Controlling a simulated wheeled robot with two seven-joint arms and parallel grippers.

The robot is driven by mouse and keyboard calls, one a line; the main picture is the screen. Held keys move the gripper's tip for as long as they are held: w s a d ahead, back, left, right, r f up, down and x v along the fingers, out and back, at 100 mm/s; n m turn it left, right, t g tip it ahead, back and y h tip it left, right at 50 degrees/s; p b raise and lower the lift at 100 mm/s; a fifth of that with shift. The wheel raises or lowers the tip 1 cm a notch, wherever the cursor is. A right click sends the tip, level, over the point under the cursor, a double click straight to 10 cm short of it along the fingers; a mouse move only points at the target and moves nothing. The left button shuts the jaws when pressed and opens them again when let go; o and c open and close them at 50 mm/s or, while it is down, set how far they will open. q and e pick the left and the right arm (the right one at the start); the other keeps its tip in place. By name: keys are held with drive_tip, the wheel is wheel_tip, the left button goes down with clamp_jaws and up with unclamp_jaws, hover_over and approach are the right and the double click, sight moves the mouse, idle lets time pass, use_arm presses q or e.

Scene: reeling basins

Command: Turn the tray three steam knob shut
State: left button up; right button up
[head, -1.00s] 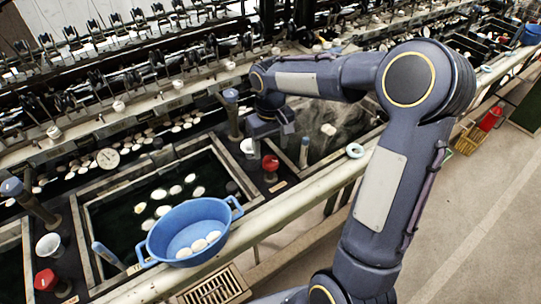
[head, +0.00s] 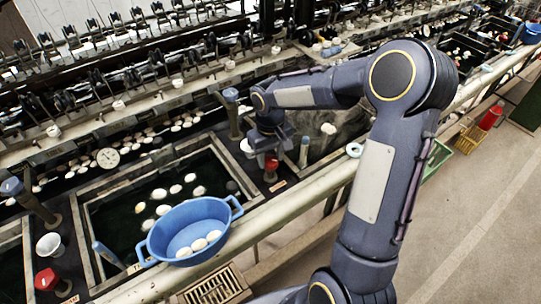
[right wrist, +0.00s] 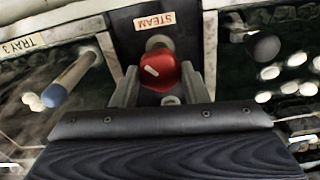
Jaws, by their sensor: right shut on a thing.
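The red steam knob (head: 271,163) stands on the ledge between two water trays. In the right wrist view the knob (right wrist: 168,68) sits between the two fingers of my right gripper (right wrist: 160,80), below a label reading STEAM (right wrist: 155,21). A white mark shows on its left side. In the head view my right gripper (head: 268,150) is down at the knob and shut on it, partly hiding it. A TRAY 3 label (right wrist: 22,42) is at the upper left of the right wrist view. My left gripper is not in view.
A blue basin (head: 168,219) with white cocoons sits on the front edge of the left tray. Another red knob (head: 46,280) is at the lower left. A blue-tipped handle (right wrist: 54,95) and a dark round knob (right wrist: 263,46) flank the gripper. A rail (head: 290,194) runs in front.

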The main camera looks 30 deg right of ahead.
sight(271, 160)
drive_tip(key=shift+m, duration=0.3)
drive_tip(key=m+b, duration=0.1)
drive_tip(key=m, duration=0.1)
drive_tip(key=shift+m+b, duration=0.7)
drive_tip(key=shift+m, duration=1.9)
drive_tip(key=o, duration=1)
drive_tip(key=shift+c, duration=0.2)
wheel_tip(271, 160, up, 8)
drive_tip(key=shift+f, duration=0.1)
